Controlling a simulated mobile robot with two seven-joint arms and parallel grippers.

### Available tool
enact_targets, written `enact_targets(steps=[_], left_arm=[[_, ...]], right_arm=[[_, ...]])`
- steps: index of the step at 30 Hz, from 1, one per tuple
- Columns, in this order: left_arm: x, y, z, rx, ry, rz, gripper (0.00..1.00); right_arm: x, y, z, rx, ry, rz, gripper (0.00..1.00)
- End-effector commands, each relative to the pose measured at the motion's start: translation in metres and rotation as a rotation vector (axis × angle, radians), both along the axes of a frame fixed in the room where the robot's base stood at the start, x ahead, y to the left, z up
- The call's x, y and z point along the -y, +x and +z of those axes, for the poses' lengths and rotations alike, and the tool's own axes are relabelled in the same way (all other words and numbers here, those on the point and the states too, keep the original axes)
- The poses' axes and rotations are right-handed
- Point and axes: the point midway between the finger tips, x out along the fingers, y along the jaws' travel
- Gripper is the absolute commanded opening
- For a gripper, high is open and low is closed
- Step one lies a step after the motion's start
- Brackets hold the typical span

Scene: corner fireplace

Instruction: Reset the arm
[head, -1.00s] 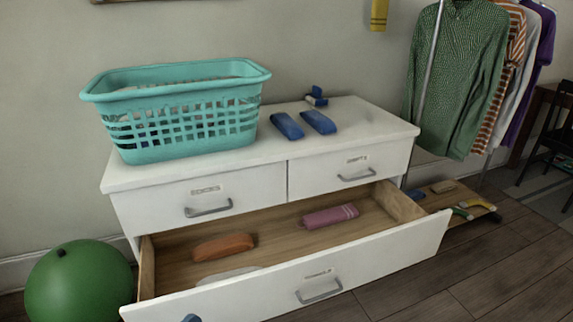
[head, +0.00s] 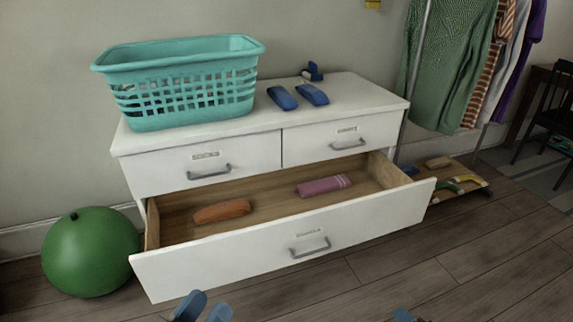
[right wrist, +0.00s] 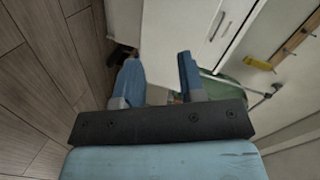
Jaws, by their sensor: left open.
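My left gripper (head: 204,306) shows at the bottom edge of the head view, in front of the open drawer. Its two blue fingers are apart with nothing between them. My right gripper shows only as a blue tip (head: 404,315) at the bottom edge, further right. In the right wrist view its two blue fingers (right wrist: 158,72) stand apart, with nothing held between them. Both grippers are clear of the white dresser (head: 225,150). The lower drawer (head: 285,252) is pulled out and holds an orange roll (head: 222,211) and a pink roll (head: 323,186).
A green ball (head: 90,252) lies at left. A clothes rack with a green shirt (head: 450,65) stands at right, above a low shelf (head: 455,180). The front floor looks free.

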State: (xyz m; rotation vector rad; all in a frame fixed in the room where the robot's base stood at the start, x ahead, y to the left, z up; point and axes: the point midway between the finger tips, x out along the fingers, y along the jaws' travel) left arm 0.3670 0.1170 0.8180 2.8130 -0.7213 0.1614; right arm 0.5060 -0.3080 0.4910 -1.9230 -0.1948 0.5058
Motion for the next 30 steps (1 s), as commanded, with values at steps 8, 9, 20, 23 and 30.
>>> enact_targets(steps=[8,9,20,23,30], left_arm=[[0.000,0.000,0.000,0.000,0.000,0.000,0.43],[0.000,0.000,0.000,0.000,0.000,0.000,0.43],[0.000,0.000,0.000,0.000,0.000,0.000,0.43],[0.000,0.000,0.000,0.000,0.000,0.000,0.43],[0.000,0.000,0.000,0.000,0.000,0.000,0.43]], right_arm=[[-0.078,-0.054,0.082,0.249,-0.324,0.264,0.37],[-0.089,-0.064,0.097,0.298,-0.383,0.298,0.37],[-0.145,-0.142,0.229,0.715,-0.873,0.447,0.37],[-0.150,-0.159,0.261,0.805,-0.987,0.447,0.37],[-0.166,-0.158,0.289,0.827,-0.960,0.344,0.37]])
